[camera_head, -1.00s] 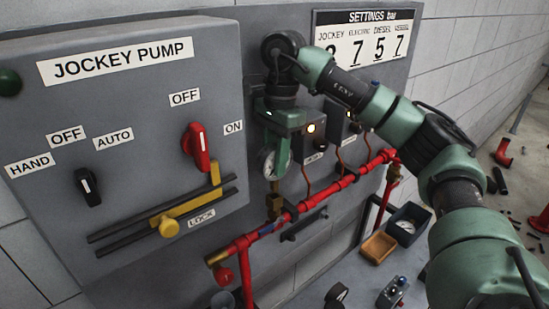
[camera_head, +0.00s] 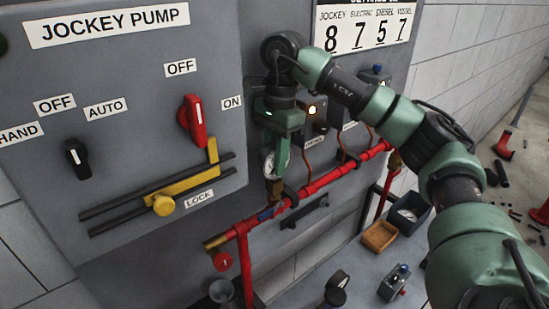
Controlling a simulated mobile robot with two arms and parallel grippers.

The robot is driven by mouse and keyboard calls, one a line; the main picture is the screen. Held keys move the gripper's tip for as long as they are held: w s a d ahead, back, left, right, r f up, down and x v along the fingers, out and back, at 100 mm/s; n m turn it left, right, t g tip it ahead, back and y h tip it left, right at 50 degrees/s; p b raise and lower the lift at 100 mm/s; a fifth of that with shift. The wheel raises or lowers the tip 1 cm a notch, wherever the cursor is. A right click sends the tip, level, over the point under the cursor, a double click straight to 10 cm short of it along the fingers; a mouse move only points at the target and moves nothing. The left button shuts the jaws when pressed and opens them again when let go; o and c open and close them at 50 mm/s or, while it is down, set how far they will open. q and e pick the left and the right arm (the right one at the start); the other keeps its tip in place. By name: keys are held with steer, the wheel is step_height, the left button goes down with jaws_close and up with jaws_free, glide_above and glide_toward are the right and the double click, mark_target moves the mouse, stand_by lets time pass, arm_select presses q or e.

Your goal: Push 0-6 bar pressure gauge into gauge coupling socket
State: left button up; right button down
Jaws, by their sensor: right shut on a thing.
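The pressure gauge (camera_head: 267,163) is a small round white dial, upright, partly covered by my right gripper (camera_head: 277,148). The gripper points down and is shut on the gauge. The brass gauge coupling socket (camera_head: 274,189) stands on the red pipe (camera_head: 316,187), directly below the gauge. The gauge's lower end is at the top of the socket; whether it is inside or only touching cannot be told. The dial's numbers are too small to read. My left gripper is not in view.
The grey jockey pump panel (camera_head: 120,130) with a red switch (camera_head: 195,122) and yellow lock bar (camera_head: 190,186) stands at the left. Small control boxes (camera_head: 313,138) sit close right of the gripper. An orange tray (camera_head: 380,236) and dark bin (camera_head: 408,214) lie lower right.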

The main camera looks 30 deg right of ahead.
steer(key=c, duration=1)
jaws_free()
steer(key=shift+c, duration=0.2)
steer(key=r, duration=0.8)
steer(key=shift+d, duration=0.4)
steer(key=shift+f, duration=0.1)
